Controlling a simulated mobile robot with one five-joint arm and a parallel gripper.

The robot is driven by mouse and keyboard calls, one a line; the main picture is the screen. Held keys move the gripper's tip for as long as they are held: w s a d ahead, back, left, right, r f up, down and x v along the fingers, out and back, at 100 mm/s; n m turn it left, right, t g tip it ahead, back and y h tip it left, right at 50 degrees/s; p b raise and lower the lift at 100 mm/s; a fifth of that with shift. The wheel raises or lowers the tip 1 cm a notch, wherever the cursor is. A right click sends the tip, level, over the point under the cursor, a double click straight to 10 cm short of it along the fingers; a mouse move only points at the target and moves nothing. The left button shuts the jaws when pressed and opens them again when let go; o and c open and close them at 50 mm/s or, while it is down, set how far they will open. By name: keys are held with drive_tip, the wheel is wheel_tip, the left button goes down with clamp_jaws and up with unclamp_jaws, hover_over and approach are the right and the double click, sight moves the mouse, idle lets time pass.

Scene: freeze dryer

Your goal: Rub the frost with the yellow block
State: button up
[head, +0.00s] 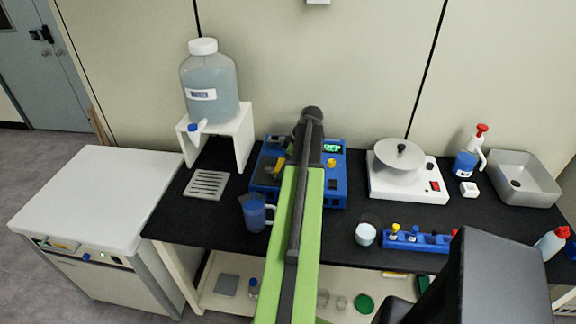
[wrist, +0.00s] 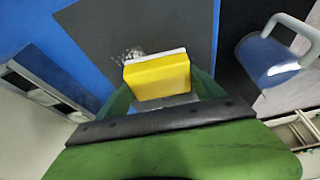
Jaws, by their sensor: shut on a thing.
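The yellow block (wrist: 157,76), with a white layer along its far edge, is between the green fingers of my gripper (wrist: 160,88) in the wrist view. My gripper is shut on it. A small whitish, speckled frost patch (wrist: 131,54) shows on a dark grey plate (wrist: 185,25) just beyond the block's upper left edge. The block may hide part of the patch; I cannot tell whether it touches the plate. In the head view, my green arm crosses in front of the blue machine (head: 333,190), and a bit of yellow shows left of my arm.
A blue jug (head: 254,213) stands in front of the machine; it also shows at right in the wrist view (wrist: 268,60). A slotted tray (head: 206,185) and a water carboy (head: 210,85) on a stand are left. A white hotplate device (head: 409,185) and blue rack (head: 418,241) are right.

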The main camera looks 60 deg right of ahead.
sight(263, 167)
drive_tip(key=w, duration=0.1)
drive_tip(key=w+a, duration=0.1)
drive_tip(key=w, duration=0.1)
drive_tip(key=shift+f, duration=0.1)
drive_tip(key=shift+w+a, duration=0.1)
drive_tip(key=shift+w, duration=0.1)
drive_tip(key=shift+c, duration=0.7)
drive_tip(key=shift+w+a, duration=0.3)
drive_tip(key=shift+w, duration=0.65)
drive_tip(key=shift+w+a, duration=0.25)
drive_tip(key=shift+w, duration=0.7)
drive_tip(key=shift+w+d, duration=0.15)
drive_tip(key=shift+d, duration=0.6)
drive_tip(key=shift+s+d, duration=0.4)
drive_tip(key=shift+s, duration=0.8)
drive_tip(key=shift+s+d, duration=0.35)
drive_tip(key=shift+s, duration=0.9)
drive_tip(key=shift+s+d, duration=0.4)
drive_tip(key=shift+s, duration=0.8)
drive_tip(key=shift+s+d, duration=0.3)
drive_tip(key=shift+s, duration=0.65)
drive_tip(key=shift+s+d, duration=0.25)
drive_tip(key=shift+s, duration=0.65)
wheel_tip(263, 167, up, 6)
drive_tip(key=p, duration=0.5)
drive_tip(key=shift+p, duration=0.4)
